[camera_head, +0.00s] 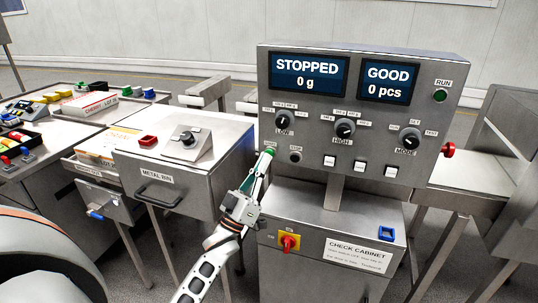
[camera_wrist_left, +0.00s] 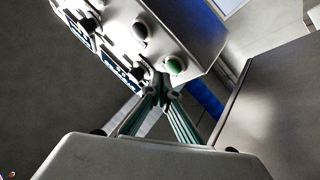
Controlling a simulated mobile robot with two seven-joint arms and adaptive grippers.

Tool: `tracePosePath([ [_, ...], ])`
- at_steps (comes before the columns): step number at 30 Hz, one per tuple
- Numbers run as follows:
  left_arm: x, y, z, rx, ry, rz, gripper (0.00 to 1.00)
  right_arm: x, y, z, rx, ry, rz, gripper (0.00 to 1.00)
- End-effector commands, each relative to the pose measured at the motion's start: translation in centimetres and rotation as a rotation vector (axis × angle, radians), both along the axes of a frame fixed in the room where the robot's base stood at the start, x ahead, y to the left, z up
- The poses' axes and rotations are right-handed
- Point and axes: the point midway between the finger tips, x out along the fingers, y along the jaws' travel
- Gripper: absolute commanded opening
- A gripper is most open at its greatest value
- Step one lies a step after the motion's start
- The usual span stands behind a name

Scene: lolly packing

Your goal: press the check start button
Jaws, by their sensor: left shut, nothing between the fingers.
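The check panel (camera_head: 360,115) stands at centre right. Its screens read "STOPPED 0 g" and "GOOD 0 pcs". The green start button (camera_head: 271,151) is at the panel's lower left and is partly hidden by my left gripper (camera_head: 266,160). In the left wrist view the green button (camera_wrist_left: 175,66) shows just beyond the shut, empty fingertips of my left gripper (camera_wrist_left: 160,94). The fingertips point toward the panel; I cannot tell whether they touch the button. A dark stop button (camera_head: 295,157) sits to its right. My right gripper is not in view.
Three knobs, including the low knob (camera_head: 282,121), and white switches line the panel. A red knob (camera_head: 448,150) juts from its right side. Below are the check cabinet (camera_head: 335,225) and its red switch (camera_head: 289,242). The metal bin (camera_head: 165,177) stands left.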

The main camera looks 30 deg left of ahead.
Motion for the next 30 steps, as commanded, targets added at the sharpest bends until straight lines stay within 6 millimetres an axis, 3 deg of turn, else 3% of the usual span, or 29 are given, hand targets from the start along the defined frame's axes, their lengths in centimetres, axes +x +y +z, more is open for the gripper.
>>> tracePosePath([
  [30, 0.99, 0.22, -0.04, 0.0, 0.001, 0.0, 0.0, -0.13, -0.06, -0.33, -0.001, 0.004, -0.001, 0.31],
])
